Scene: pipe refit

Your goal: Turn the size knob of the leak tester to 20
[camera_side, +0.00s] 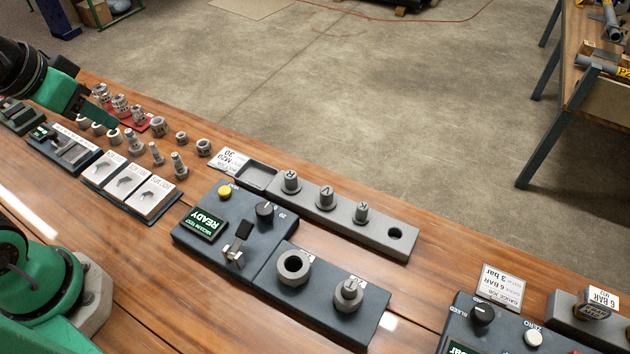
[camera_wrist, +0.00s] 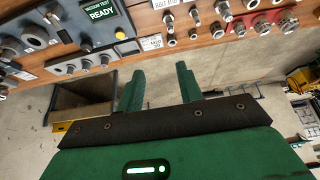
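The leak tester (camera_side: 190,240) is a dark box on the bench, with a lit green READY screen (camera_side: 204,224), a yellow button (camera_side: 225,192) and a small metal lever (camera_side: 238,243). Its black size knob (camera_side: 265,210) stands between the button and the pipe fixture; a small 20 is printed beside it. The knob's pointer setting is too small to read. The wrist view shows the READY screen (camera_wrist: 100,13) and the knob (camera_wrist: 86,46) at upper left. My gripper (camera_wrist: 160,82) is open and empty, its two green fingers apart. In the side view it hangs at upper left, away from the tester.
A grey rack with several plugs (camera_side: 345,209) stands behind the tester, and a block with a ring and plug (camera_side: 318,302) beside it. Several metal fittings (camera_side: 135,145) and a three-plate white block (camera_side: 128,182) lie left. A gauge unit (camera_side: 480,335) is at lower right.

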